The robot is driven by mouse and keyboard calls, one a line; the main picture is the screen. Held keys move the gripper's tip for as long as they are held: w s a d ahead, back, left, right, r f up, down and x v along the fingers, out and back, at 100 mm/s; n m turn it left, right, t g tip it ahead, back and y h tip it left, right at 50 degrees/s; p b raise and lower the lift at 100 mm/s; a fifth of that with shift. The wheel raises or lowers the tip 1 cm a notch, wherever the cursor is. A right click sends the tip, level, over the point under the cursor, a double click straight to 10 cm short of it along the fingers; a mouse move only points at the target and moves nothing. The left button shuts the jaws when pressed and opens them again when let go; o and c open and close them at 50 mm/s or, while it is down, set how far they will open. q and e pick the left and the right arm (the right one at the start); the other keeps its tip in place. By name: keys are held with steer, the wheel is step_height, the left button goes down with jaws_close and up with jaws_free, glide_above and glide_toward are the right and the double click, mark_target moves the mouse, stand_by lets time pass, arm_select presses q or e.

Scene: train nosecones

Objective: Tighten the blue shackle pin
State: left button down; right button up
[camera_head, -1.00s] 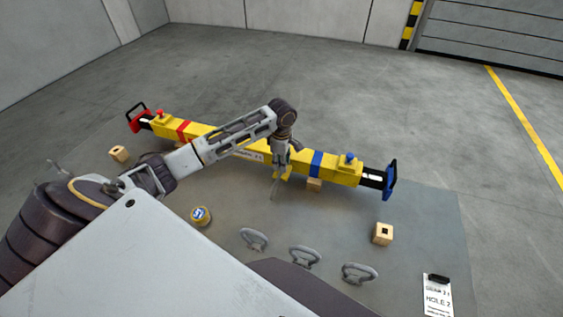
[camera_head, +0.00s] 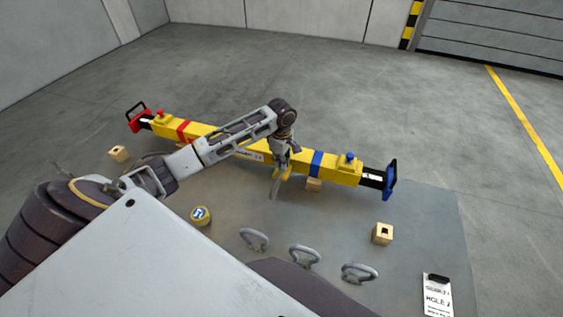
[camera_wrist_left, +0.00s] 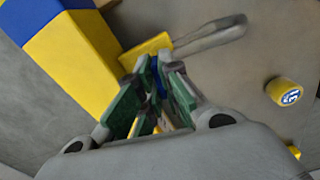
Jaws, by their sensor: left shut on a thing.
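My left gripper (camera_head: 281,165) is over the near side of the yellow beam, beside its middle. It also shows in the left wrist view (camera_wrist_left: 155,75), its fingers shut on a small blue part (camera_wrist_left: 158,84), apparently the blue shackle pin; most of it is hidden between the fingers. A grey, elongated shackle part (camera_head: 275,188) hangs just below the gripper, and in the left wrist view (camera_wrist_left: 215,36) it extends to the right beside a yellow lug (camera_wrist_left: 147,50). My right gripper is in neither view.
The yellow beam (camera_head: 335,169) has a red end (camera_head: 138,120) and a blue end (camera_head: 390,180). Open floor lies beyond the beam.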

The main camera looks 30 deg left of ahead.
arm_select(q)
steer(key=m, duration=0.8)
steer(key=shift+m, duration=0.4)
steer(key=m, duration=0.9)
steer(key=shift+w+r, duration=0.1)
steer(key=m, duration=0.4)
steer(key=shift+m, duration=0.4)
steer(key=m, duration=0.3)
steer(key=shift+m, duration=0.4)
steer(key=m, duration=0.4)
steer(key=shift+w+a, duration=0.1)
steer(key=shift+r+m, duration=0.1)
steer(key=shift+m, duration=1.7)
